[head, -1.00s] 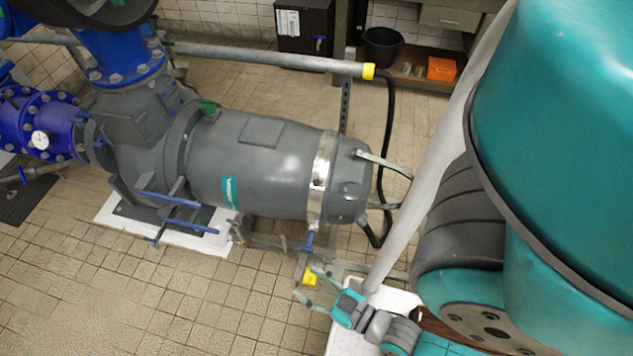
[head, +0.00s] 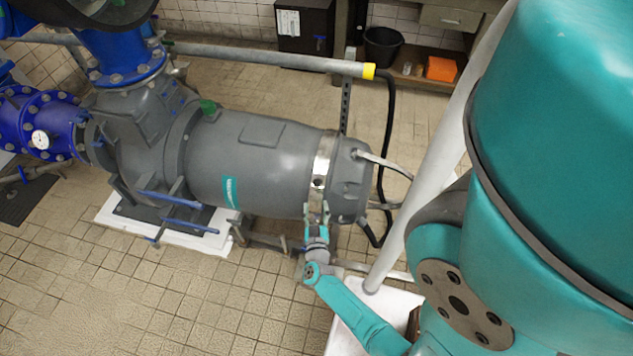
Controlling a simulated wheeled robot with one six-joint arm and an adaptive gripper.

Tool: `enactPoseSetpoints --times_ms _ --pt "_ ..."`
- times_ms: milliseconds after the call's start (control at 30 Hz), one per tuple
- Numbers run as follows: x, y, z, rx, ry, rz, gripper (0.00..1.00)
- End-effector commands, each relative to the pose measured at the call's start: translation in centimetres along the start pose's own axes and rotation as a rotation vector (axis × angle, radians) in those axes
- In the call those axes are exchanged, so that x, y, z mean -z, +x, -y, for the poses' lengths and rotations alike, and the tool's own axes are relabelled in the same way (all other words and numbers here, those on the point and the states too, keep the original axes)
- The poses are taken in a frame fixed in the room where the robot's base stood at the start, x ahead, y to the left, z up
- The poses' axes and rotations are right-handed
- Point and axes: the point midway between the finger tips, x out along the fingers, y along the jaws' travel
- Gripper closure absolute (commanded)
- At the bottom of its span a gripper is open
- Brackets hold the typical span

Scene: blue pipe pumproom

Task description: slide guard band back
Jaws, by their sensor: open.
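The guard band (head: 323,165) is a shiny metal ring around the right end of the grey pump motor (head: 257,160). It has a small dark hole on its near side. My gripper (head: 317,210) is at the lower edge of the band, its fingers pointing up toward it and apart. No object shows between the fingers. I cannot tell whether they touch the band. The blue handle seen earlier under the band is hidden behind my gripper.
A grey rail with a yellow end (head: 369,71) runs behind the motor. A black hose (head: 389,150) hangs right of it. A white tub (head: 345,325) stands below my arm. A black bucket (head: 382,48) and orange box (head: 441,69) are at the back. Floor at lower left is clear.

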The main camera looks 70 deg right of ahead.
Motion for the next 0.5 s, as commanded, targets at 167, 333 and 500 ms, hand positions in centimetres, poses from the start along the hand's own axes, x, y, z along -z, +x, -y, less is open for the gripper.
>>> enactPoseSetpoints --times_ms 167,333,500 --pt "-0.3 1.3 -0.3 -0.025 -0.006 0.007 0.45" --pt "-0.3 3.5 -0.4 -0.026 -0.005 0.006 0.45" --pt "-0.3 6.6 -0.5 -0.025 -0.005 0.006 0.45"
